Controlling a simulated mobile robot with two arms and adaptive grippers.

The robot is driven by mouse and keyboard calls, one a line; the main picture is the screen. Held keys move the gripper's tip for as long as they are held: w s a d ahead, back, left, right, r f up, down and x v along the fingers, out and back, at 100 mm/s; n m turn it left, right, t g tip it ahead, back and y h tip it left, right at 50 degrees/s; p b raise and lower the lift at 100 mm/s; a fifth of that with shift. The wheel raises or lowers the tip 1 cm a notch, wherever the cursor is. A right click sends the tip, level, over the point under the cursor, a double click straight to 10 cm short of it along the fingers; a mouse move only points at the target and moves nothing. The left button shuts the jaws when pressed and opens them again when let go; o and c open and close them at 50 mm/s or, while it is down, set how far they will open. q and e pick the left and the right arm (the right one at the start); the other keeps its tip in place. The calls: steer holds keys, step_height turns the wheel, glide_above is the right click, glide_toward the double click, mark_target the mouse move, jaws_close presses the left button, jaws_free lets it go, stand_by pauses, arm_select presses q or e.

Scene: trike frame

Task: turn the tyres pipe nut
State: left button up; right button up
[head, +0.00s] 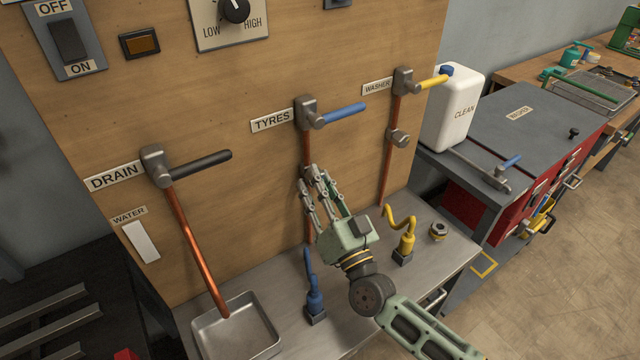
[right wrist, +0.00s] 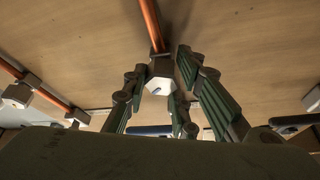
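The TYRES label (head: 272,120) is beside a grey valve with a blue lever (head: 343,114) on the wooden panel. A copper pipe (head: 306,147) runs down from that valve. In the right wrist view, the pipe (right wrist: 152,24) ends at a grey hexagonal nut (right wrist: 159,77). My right gripper (head: 314,180) is at this pipe, and its fingers mostly hide the nut in the head view. In the right wrist view, my right gripper's fingers (right wrist: 161,68) stand on both sides of the nut, with small gaps showing. My left gripper is not in view.
The WASHER pipe (head: 391,165) with its own nut (head: 398,138) is to the right. The DRAIN pipe (head: 195,243) runs into a metal tray (head: 237,330). A blue hose piece (head: 314,290) and a yellow one (head: 405,240) stand on the bench below.

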steer(key=shift+d+f, duration=0.1)
steer(key=shift+f, duration=0.05)
jaws_close()
